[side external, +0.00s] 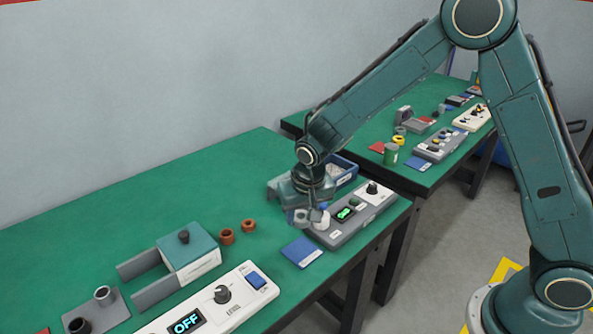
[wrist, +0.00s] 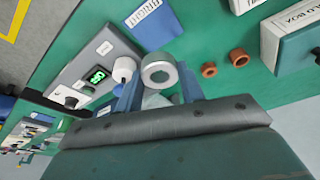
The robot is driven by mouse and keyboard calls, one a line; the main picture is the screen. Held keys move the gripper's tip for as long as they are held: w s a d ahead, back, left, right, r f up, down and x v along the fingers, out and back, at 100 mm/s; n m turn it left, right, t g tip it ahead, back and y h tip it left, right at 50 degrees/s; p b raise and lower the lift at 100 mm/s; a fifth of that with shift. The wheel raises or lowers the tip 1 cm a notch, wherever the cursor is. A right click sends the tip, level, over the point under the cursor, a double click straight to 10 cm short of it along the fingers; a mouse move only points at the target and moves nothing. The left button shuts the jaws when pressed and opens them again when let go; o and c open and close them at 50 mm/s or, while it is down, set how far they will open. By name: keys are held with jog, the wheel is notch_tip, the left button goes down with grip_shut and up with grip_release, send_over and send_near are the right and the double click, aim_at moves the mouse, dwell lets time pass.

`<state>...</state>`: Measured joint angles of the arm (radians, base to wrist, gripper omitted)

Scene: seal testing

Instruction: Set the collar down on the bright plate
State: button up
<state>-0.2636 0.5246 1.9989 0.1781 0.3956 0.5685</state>
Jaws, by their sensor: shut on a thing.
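A silver-grey collar (wrist: 158,72) sits between the two fingers of my gripper (wrist: 159,88) in the wrist view. The gripper is shut on it, and its round opening faces the camera. The bright plate (wrist: 152,35) is blue with a white label reading "BRIGHT", just beyond the collar in the wrist view. In the side view the plate (side external: 302,252) lies flat and bare near the table's front edge. My gripper (side external: 306,217) is above and behind the plate there, beside the grey tester. The collar is small and partly merged with the fingers in that view.
A grey tester (side external: 351,222) with a green display and white knob stands close beside my gripper. Two copper-brown rings (side external: 227,236) lie left of the plate, near a teal-topped box (side external: 189,252). An "OFF" control unit (side external: 215,305) stands at the front. Green table is clear behind.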

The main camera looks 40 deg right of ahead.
aim_at(304, 227)
jog(key=shift+f, duration=4.5)
jog(key=shift+f, duration=0.15)
jog(key=o, duration=1.2)
jog(key=shift+r, duration=0.2)
jog(key=v, duration=1.1)
jog(key=shift+s+r, duration=0.1)
jog(key=shift+r, duration=0.35)
